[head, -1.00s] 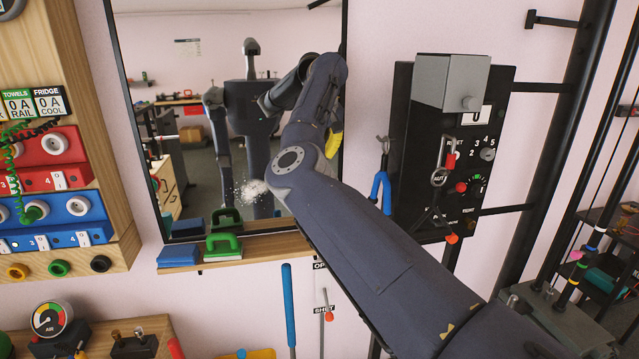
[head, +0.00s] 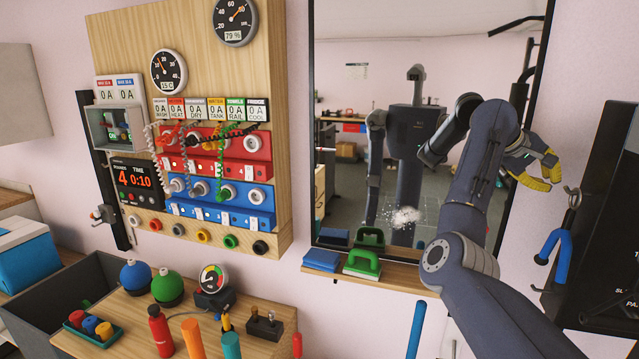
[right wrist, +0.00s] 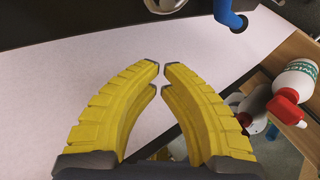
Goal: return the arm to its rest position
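My right arm reaches up from the lower right in the head view, in front of the mirror (head: 345,170). My right gripper (head: 555,172) is at the mirror's right edge, with yellow fingers pointing right. In the right wrist view the two curved yellow fingers (right wrist: 161,70) have a narrow gap between their tips, and nothing is held between them. My left gripper does not show in the head view. The mirror reflects my body and arms. A whitish patch (head: 404,217) shows on the mirror.
A wooden instrument board (head: 110,50) is at left. A white bottle (right wrist: 296,80) shows in the wrist view.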

